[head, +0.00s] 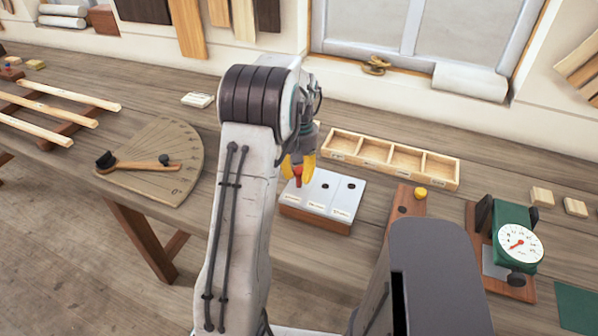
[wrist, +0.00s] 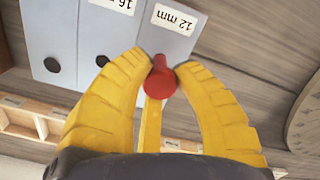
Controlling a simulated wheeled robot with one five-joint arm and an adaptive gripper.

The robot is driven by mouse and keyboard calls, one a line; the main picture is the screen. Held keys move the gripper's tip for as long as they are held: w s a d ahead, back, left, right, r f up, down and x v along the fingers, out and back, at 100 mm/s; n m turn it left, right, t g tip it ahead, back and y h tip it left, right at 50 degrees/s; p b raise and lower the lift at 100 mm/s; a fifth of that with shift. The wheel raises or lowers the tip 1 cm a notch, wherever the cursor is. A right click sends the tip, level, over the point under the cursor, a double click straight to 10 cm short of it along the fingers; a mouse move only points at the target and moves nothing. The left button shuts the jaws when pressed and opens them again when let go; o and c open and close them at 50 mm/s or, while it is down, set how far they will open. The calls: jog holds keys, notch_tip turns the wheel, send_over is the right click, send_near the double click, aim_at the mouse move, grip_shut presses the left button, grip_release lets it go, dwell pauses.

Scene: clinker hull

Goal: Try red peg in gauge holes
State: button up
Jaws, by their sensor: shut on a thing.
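My gripper (head: 297,167) has yellow fingers shut on the red peg (head: 298,178). In the wrist view my gripper (wrist: 162,72) pinches the red peg (wrist: 160,78) near its tip, its round end toward the camera. The gauge block (head: 320,208) has a pale top in several sections over a brown wooden base. The peg is over its left section in the head view. Two dark holes show in the other sections. The wrist view shows the gauge block (wrist: 130,30) with labels "12 mm" and "16". The 12 mm hole is hidden; I cannot tell whether the peg is in it.
A wooden compartment tray (head: 405,160) stands behind the block. To the right are a wooden strip with a yellow knob (head: 420,193) and a green dial gauge (head: 517,240). A wooden protractor (head: 165,160) lies left. Bare bench lies between it and the block.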

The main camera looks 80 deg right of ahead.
jog(key=shift+f, duration=0.25)
jog(key=shift+r, duration=0.2)
jog(key=shift+r+p, duration=1.3)
jog(key=shift+r, duration=0.25)
